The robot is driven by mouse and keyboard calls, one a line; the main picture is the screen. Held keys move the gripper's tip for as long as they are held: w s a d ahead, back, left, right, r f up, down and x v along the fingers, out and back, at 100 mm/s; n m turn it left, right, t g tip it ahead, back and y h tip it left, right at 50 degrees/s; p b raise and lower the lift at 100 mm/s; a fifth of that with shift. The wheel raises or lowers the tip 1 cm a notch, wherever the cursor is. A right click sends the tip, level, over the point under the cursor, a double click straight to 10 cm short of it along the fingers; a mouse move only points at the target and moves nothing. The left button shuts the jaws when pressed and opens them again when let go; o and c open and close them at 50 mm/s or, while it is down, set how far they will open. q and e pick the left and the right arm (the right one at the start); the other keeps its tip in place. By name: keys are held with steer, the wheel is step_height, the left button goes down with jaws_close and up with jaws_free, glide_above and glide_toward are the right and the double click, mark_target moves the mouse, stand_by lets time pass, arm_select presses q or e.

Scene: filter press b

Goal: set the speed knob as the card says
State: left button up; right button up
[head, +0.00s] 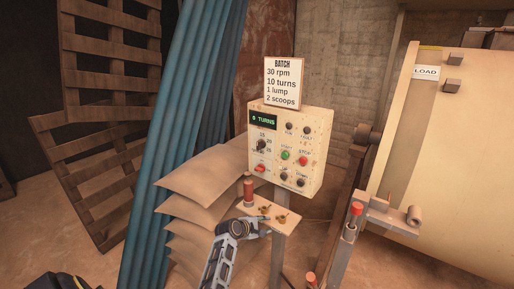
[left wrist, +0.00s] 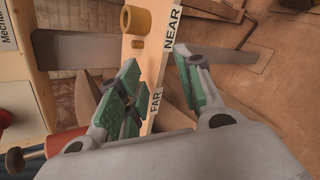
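The speed knob (head: 261,144) is a small dark dial on the left of the cream control box (head: 318,150), with a numbered scale around it. Its exact pointer setting is too small to tell. The card (head: 284,82) on top of the box reads "BATCH, 30 rpm, 10 turns, 1 lump, 2 scoops". The green display (head: 263,120) seems to read "0 TURNS". My left gripper (head: 262,228) is low in front of the small shelf, below the knob and apart from it. In the left wrist view the left gripper (left wrist: 157,65) has its green-padded fingers apart, with nothing held. My right gripper is out of view.
The wooden shelf (head: 283,224) below the box carries a red-and-brown cylinder (head: 248,190) and small brass pieces. Its edge has NEAR (left wrist: 173,26) and FAR (left wrist: 156,101) labels. Sacks (head: 205,180) and blue curtain (head: 165,140) stand left; a large cream drum (head: 455,150) stands right.

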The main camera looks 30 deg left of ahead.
arm_select(q)
steer(key=w+a+r+n+t, duration=0.1)
steer(key=a+r+n+t, duration=0.15)
steer(key=r, duration=0.65)
steer(key=a+r+n+t, duration=0.1)
steer(key=a+r+n, duration=0.25)
steer(key=r, duration=0.45)
steer(key=n+t+p, duration=0.2)
steer(key=n+t, duration=0.2)
steer(key=n, duration=0.3)
glide_toward(257, 142)
steer(key=s, duration=0.4)
steer(key=shift+s+r+g+y, duration=0.15)
steer(key=shift+r+g+y, duration=0.1)
steer(key=shift+y, duration=0.05)
steer(key=shift+w+d, duration=0.1)
steer(key=shift+w, duration=0.1)
steer(key=shift+w+d+p, duration=0.15)
steer(key=shift+w+p, duration=0.2)
steer(key=shift+w, duration=1.9)
steer(key=shift+w+d+p, duration=0.15)
steer(key=shift+w+p, duration=0.25)
steer(key=shift+w, duration=1.85)
steer(key=shift+w+d+p, duration=0.2)
steer(key=shift+w+p, duration=0.15)
steer(key=shift+w, duration=1.85)
steer(key=shift+c, duration=0.4)
jaws_close()
